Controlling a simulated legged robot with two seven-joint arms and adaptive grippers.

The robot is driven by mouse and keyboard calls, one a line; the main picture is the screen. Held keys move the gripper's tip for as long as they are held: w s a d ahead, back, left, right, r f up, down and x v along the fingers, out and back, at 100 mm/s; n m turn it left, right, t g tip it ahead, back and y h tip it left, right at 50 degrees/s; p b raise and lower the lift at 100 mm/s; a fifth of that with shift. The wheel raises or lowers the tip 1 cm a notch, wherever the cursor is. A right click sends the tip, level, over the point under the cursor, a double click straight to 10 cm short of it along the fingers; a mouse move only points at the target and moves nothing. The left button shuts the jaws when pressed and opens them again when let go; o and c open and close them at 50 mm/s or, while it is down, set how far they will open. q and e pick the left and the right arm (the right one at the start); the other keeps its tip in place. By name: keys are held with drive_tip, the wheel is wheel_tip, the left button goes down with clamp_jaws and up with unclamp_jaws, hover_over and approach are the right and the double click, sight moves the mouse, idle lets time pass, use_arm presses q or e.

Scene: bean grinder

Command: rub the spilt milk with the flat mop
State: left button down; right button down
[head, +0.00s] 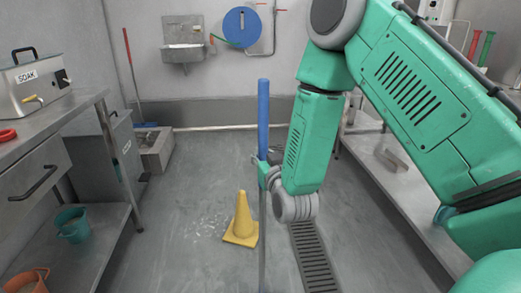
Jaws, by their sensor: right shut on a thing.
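My right gripper (264,175) is shut on the upright pole of the flat mop, just below its thick blue grip (263,115). The thin grey pole runs down out of the bottom edge of the head view, so the mop's head is hidden. A faint whitish patch, which looks like the spilt milk (207,224), lies on the grey floor left of the pole. A yellow cone (242,221) stands on the floor between the patch and the pole. My left gripper is not in view.
A floor drain grate (313,258) lies right of the pole. A steel bench (52,120) with a lower shelf bounds the left, and a low shelf (385,175) the right. A red-handled tool (129,60) leans near a floor basin (155,150) at the back. Open floor lies between.

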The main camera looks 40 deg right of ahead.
sight(266, 137)
drive_tip(key=shift+s+a, duration=0.1)
drive_tip(key=shift+s, duration=0.2)
drive_tip(key=shift+d, duration=0.2)
drive_tip(key=r+p, duration=0.2)
drive_tip(key=r, duration=0.1)
drive_tip(key=shift+a+p, duration=0.2)
drive_tip(key=shift+p, duration=0.2)
drive_tip(key=shift+d+r+p, duration=0.1)
drive_tip(key=shift+r+p, duration=1.2)
drive_tip(key=shift+r, duration=0.2)
